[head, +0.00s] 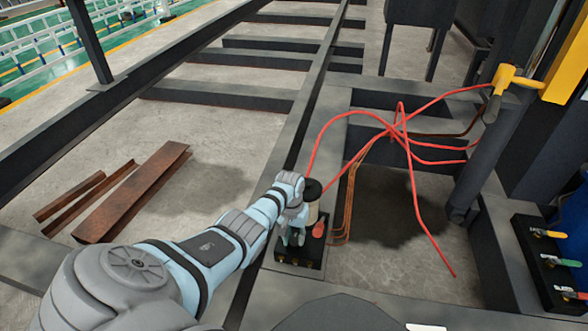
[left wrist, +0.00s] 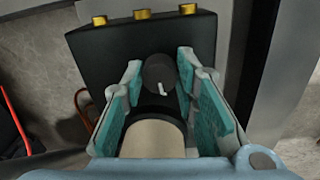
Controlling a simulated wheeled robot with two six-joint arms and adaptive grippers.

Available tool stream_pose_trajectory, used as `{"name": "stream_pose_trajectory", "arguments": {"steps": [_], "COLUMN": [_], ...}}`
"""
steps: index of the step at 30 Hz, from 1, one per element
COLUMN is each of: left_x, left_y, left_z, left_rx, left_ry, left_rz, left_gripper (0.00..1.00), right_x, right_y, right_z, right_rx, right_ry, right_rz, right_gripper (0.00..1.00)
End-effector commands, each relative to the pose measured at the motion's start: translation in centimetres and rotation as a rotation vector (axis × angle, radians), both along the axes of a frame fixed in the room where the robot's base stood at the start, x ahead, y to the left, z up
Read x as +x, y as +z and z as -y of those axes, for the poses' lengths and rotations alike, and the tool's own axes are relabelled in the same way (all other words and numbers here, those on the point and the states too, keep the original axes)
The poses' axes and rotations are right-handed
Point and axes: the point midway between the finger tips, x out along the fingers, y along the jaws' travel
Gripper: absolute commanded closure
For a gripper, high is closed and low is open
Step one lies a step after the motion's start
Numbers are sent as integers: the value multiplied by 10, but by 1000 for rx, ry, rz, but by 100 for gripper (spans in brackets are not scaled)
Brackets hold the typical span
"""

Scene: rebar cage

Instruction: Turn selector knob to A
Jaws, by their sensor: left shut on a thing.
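The selector knob (left wrist: 160,72) is round and black with a short white mark on its near side, in the left wrist view. It stands at the dark control box (left wrist: 100,47), which also shows in the head view (head: 286,256). My left gripper (head: 291,237) reaches down over this box. No letter A can be read. In the head view the gripper hides the knob. My right gripper is in neither view.
Several brass fittings (left wrist: 143,15) line the box's far edge. A red handle (head: 319,229) stands beside the gripper. Red hoses (head: 395,130) run over the dark frame on the right. A valve panel (head: 545,255) is at the far right. Rusty steel profiles (head: 135,195) lie on the floor, left.

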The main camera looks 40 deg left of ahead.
Motion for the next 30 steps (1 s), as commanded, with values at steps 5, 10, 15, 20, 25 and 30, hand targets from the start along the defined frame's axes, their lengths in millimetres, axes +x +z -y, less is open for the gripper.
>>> {"name": "stream_pose_trajectory", "arguments": {"steps": [5,10,15,20,25,30], "left_x": [0,0,0,0,0,1], "left_y": [3,3,2,2,1,1], "left_z": [0,0,1,1,1,2], "left_rx": [1,1,1,2,1,0], "left_ry": [111,258,419,559,684,774], "left_rz": [-1,-1,0,-1,0,2], "left_gripper": [100,100,100,100,100,100], "right_x": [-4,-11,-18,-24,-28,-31], "right_y": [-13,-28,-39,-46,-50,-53], "right_z": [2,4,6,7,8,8], "right_rx": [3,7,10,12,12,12], "right_ry": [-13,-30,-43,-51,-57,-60], "right_rz": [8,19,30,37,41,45], "right_gripper": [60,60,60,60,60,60]}}
